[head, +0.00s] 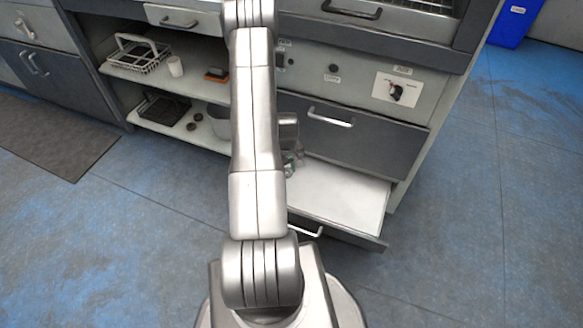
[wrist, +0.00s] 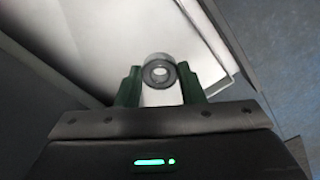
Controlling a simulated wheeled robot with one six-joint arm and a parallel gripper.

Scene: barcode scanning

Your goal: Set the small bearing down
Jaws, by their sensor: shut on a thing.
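The small bearing (wrist: 158,72) is a grey ring with a dark inner band and a bright hole. My gripper (wrist: 160,84) is shut on it, with a dark green finger at each side of it in the wrist view. Behind the bearing lies the white floor of the open drawer (wrist: 100,45). In the head view the open lower drawer (head: 345,195) shows to the right of my arm. My gripper is mostly hidden behind my arm there, and I cannot make out the bearing in that view.
Shelves on the left hold a white wire basket (head: 138,56), a white cup (head: 175,67), an orange-and-black item (head: 216,74) and a dark tray (head: 165,108). A closed drawer (head: 350,135) is above the open one. The open drawer's right part is bare.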

